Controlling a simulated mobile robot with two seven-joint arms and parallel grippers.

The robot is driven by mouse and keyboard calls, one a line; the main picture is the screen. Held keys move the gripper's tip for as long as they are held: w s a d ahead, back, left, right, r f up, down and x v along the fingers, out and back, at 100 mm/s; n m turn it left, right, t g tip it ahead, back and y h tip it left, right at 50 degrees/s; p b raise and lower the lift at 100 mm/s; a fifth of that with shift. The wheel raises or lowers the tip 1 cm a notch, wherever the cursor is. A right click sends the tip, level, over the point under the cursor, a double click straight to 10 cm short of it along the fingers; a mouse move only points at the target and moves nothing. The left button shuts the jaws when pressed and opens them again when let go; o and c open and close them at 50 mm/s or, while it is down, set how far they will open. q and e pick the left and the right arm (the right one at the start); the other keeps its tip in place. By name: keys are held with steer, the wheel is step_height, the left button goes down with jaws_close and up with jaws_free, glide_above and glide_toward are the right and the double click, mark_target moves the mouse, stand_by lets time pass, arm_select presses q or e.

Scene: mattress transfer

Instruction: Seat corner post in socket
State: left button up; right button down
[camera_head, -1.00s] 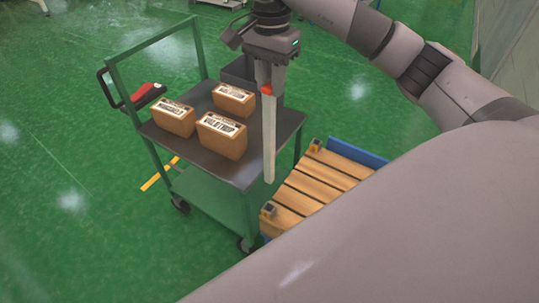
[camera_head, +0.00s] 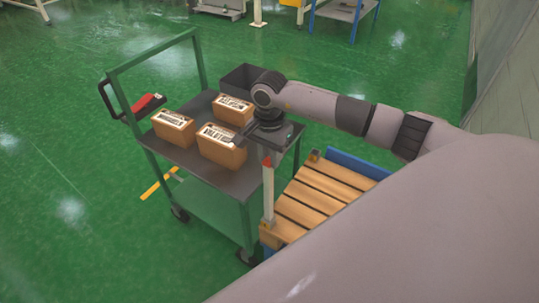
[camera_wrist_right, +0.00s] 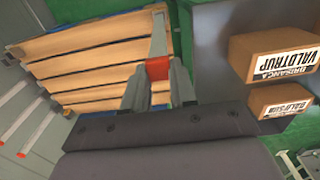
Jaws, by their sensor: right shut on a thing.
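My right gripper (camera_head: 268,155) is shut on a pale corner post (camera_head: 268,195) with a red band near its top. The post hangs about upright, its lower end over the near-left corner of the slatted wooden bed base (camera_head: 318,187). That corner's socket is hidden, and I cannot tell whether the post is inside it. Another corner socket (camera_head: 314,155) shows at the base's far-left corner. In the right wrist view, the fingers (camera_wrist_right: 158,85) grip the post (camera_wrist_right: 158,40) around its red band (camera_wrist_right: 157,68), with the slats (camera_wrist_right: 85,70) beyond. My left gripper is not in view.
A green cart (camera_head: 192,159) stands close left of the base, carrying several brown boxes (camera_head: 219,147) and a dark bin (camera_head: 241,77). Its near edge is close to the post. More pale posts (camera_wrist_right: 22,122) show at the left of the wrist view. Green floor is open at left.

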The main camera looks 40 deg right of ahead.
steer(key=shift+f, duration=0.3)
steer(key=shift+f+b, duration=0.15)
steer(key=shift+b, duration=0.15)
steer(key=c, duration=0.9)
jaws_free()
steer(key=shift+r, duration=0.2)
